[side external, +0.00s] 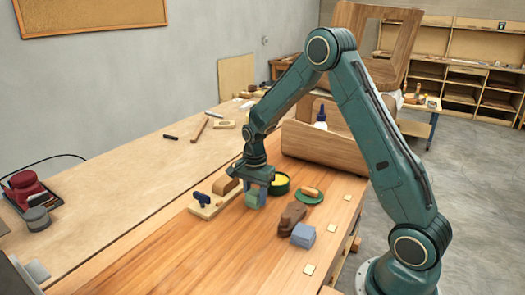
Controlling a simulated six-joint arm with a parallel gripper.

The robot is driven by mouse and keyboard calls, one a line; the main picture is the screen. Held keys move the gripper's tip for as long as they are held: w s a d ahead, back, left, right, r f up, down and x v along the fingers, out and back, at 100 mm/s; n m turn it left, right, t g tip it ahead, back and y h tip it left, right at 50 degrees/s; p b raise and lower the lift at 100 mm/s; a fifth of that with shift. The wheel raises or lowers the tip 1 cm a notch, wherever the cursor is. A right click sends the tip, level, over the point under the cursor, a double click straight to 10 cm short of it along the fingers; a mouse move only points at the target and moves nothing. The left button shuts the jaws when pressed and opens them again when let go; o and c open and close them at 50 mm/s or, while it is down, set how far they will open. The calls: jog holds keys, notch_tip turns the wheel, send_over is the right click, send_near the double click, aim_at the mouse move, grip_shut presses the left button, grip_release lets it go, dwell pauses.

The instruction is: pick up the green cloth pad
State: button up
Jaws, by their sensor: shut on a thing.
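The green cloth pad (252,201) is between the fingers of my gripper (257,195), in the middle of the wooden bench. My gripper points down and is shut on the pad. The fingers cover part of it. The pad is close to the bench top; whether it touches the wood I cannot tell.
A round dark tin with yellow contents (281,182) stands right behind my gripper.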

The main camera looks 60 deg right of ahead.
aim_at(255, 191)
jog(key=shift+r, duration=0.15)
notch_tip(255, 191, up, 20)
dwell(0.7)
dwell(0.3)
jog(key=shift+o, duration=1.4)
jog(key=shift+c, duration=1.1)
jog(key=s+d+f, duration=0.1)
jog(key=d+f, duration=0.9)
jog(key=shift+s+d, duration=0.3)
jog(key=shift+d, duration=0.05)
jog(key=shift+f, duration=0.15)
jog(key=shift+f, duration=2.9)
